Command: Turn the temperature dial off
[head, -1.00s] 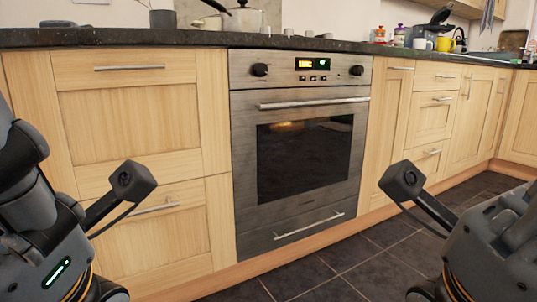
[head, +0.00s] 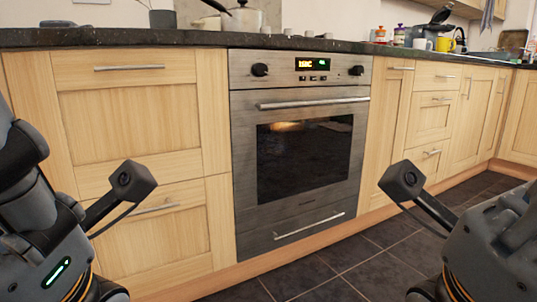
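The oven (head: 300,140) is a steel built-in unit in the middle of the head view, its door shut. Its control panel has a dark round dial on the left (head: 260,70) and another on the right (head: 356,71). Between them is a lit display (head: 313,64) above several small buttons. Which dial sets temperature I cannot tell. My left gripper (head: 132,180) is low at the left, in front of the cabinets, and my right gripper (head: 403,180) is low at the right. Both are away from the dials. Only one finger-like part of each shows clearly, so their opening is unclear.
A dark granite worktop (head: 150,37) runs above the oven, with a pot (head: 241,20) on it. Wooden cabinets (head: 130,130) flank the oven. A long handle (head: 313,103) sticks out from the oven door. Dark floor tiles (head: 370,265) in front are clear.

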